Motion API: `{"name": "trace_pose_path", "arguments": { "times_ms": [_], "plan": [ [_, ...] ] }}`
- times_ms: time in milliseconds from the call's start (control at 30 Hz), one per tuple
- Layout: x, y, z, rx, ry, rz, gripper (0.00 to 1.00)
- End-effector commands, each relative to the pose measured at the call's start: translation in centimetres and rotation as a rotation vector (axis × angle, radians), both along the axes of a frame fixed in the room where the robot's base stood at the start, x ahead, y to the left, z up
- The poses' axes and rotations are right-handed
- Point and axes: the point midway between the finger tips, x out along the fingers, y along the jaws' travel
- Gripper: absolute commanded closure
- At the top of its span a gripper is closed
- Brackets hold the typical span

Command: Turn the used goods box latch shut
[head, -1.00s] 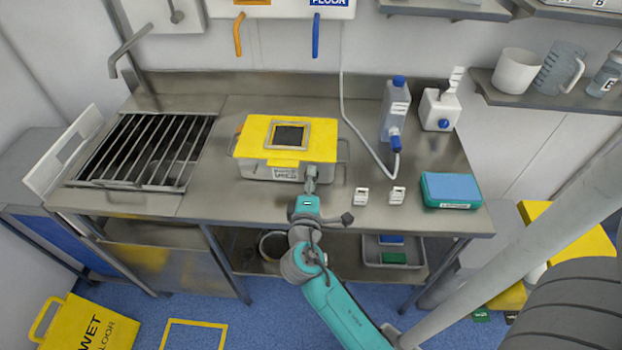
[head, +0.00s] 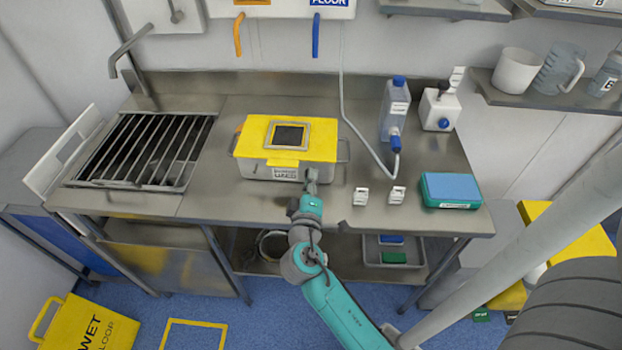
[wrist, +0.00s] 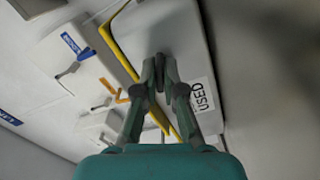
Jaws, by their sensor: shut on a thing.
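The used goods box (head: 262,170) is a grey box with a yellow lid (head: 318,140) and a dark window on top. It stands on the steel counter, with a label on its front. My gripper (head: 311,186) is at the right end of the box's front. In the wrist view the box's front (wrist: 196,45) and its "USED" label (wrist: 203,97) lie beside my gripper (wrist: 160,75). The fingers are shut on a small dark part, the latch (wrist: 160,70), against the front near the yellow lid edge. The fingers hide most of the latch.
A sink with a grate (head: 140,148) is to the left. Two small white items (head: 361,196) and a teal-and-blue box (head: 450,190) lie to the right. A blue-capped bottle (head: 395,110) with a hose stands behind. The counter (head: 225,195) is clear left of my gripper.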

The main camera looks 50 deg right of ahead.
Motion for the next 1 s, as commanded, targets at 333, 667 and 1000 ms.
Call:
{"name": "trace_pose_path", "arguments": {
  "times_ms": [333,667,1000],
  "plan": [
    [0.0,0.0,-0.1,0.014,-0.017,0.0,1.0],
    [0.0,0.0,0.0,0.013,-0.016,0.0,0.67],
    [-1.2,1.8,-0.1,0.013,-0.014,0.004,0.67]
  ]
}}
